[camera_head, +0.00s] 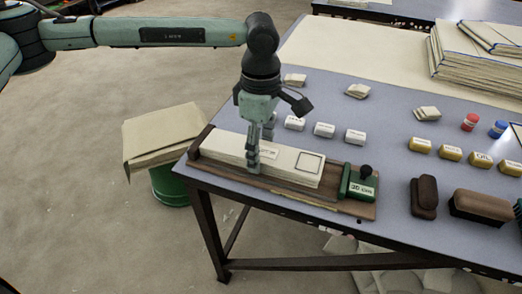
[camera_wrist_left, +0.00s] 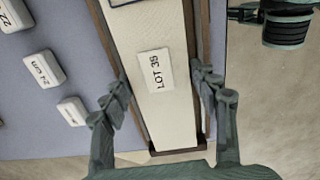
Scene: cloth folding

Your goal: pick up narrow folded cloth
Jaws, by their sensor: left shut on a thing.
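The narrow folded cloth (camera_head: 222,147) is a long cream stack with a square outline at its right end. It lies lengthwise in a brown wooden tray (camera_head: 340,206) at the table's near left corner. My left gripper (camera_head: 252,160) points down over the cloth, one finger showing on its near side. In the left wrist view the fingers (camera_wrist_left: 161,90) straddle the cloth (camera_wrist_left: 160,110), one at each long side, beside a label reading LOT 35 (camera_wrist_left: 155,70). The gripper is shut on the cloth, which still appears down in the tray. My right gripper is out of view.
A green block (camera_head: 358,187) with a black knob sits at the tray's right end. White labelled blocks (camera_head: 324,130) stand behind the tray, dark brushes (camera_head: 424,198) to the right. A green bin (camera_head: 170,186) under beige cloth (camera_head: 162,130) stands left of the table.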

